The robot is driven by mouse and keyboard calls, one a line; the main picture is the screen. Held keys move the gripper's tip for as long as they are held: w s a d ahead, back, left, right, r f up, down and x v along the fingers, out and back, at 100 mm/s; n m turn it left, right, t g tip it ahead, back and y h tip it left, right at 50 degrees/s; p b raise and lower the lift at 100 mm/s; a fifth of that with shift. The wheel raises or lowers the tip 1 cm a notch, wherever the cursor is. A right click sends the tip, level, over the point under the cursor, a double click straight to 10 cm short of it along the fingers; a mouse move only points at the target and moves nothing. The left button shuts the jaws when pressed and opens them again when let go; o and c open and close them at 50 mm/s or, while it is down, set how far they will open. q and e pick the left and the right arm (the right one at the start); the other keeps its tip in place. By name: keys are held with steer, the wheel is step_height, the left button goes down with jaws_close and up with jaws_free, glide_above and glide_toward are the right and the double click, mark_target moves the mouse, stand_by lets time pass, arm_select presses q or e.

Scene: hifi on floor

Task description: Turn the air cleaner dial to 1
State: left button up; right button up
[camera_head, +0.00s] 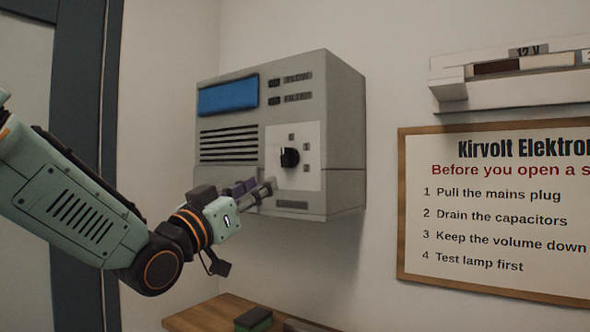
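The air cleaner (343,130) is a grey box on the wall, with a blue panel (228,96) and dark vent slots at its left. Its black dial (289,157) sits on a pale plate (310,180) on the right half of the front. Small marks ring the dial, too small to read, and I cannot tell which one it points at. My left gripper (266,189) is in front of the box, below and left of the dial, and looks apart from it. Its fingers overlap from this side, so their opening is unclear. My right gripper is out of view.
A wooden surface (200,318) below holds a dark green block (253,319). A framed notice (490,210) hangs on the wall to the right, under a pale shelf-like unit (510,90). The wall space between the box and the notice is clear.

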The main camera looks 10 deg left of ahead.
mark_target(283, 164)
arm_select(q)
steer(key=p+x, duration=0.1)
steer(key=x, duration=0.1)
steer(key=p+x, duration=0.1)
steer(key=x, duration=0.4)
steer(key=shift+s+d+r+p, duration=0.25)
steer(key=shift+d+r+p, duration=0.05)
steer(key=shift+r+p, duration=0.1)
steer(key=shift+w+a, duration=0.2)
steer(key=shift+w, duration=0.2)
steer(key=shift+a, duration=0.1)
steer(key=shift+s+r, duration=0.15)
steer(key=shift+s, duration=0.15)
steer(key=shift+s+r, duration=0.15)
steer(key=shift+s, duration=0.15)
steer(key=shift+s+d, duration=0.1)
steer(key=shift+d, duration=0.2)
steer(key=shift+c, duration=0.2)
steer(key=shift+d, duration=0.15)
steer(key=shift+c, duration=0.7)
steer(key=shift+w, duration=0.3)
steer(key=shift+c, duration=0.7)
steer(key=shift+a, duration=0.35)
steer(key=c, duration=0.3)
jaws_close()
steer(key=shift+d, duration=0.25)
steer(key=shift+a, duration=0.1)
